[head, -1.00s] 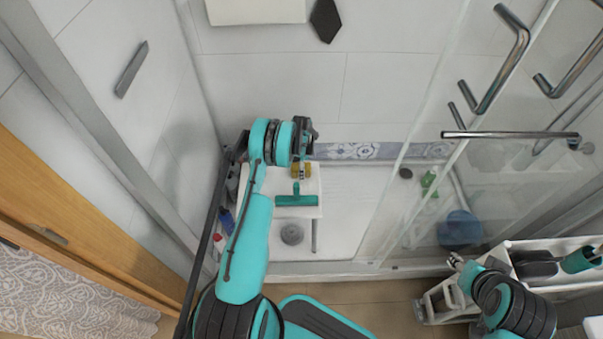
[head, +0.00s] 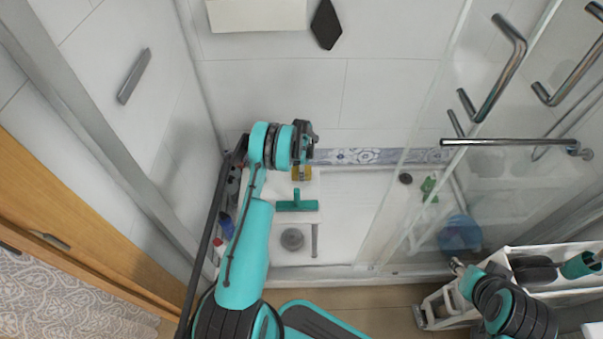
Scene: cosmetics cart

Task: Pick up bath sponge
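A small yellow item (head: 302,174) is on the white stand (head: 262,186) in the shower; it may be the bath sponge, but it is too small and partly covered to be sure. My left gripper (head: 309,142) is just above it in the picture and covers its upper part. I cannot tell whether the gripper touches it or how far its fingers are apart. My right gripper (head: 456,266) is at the lower right, beside the white cart, away from the yellow item. Its fingers are too small to read.
A green squeegee (head: 297,205) lies on the stand in front of the yellow item. A glass door with a metal bar (head: 510,142) is at right. The white cart (head: 436,307) holds a dark item (head: 535,270). A blue basin (head: 460,233) is behind the glass.

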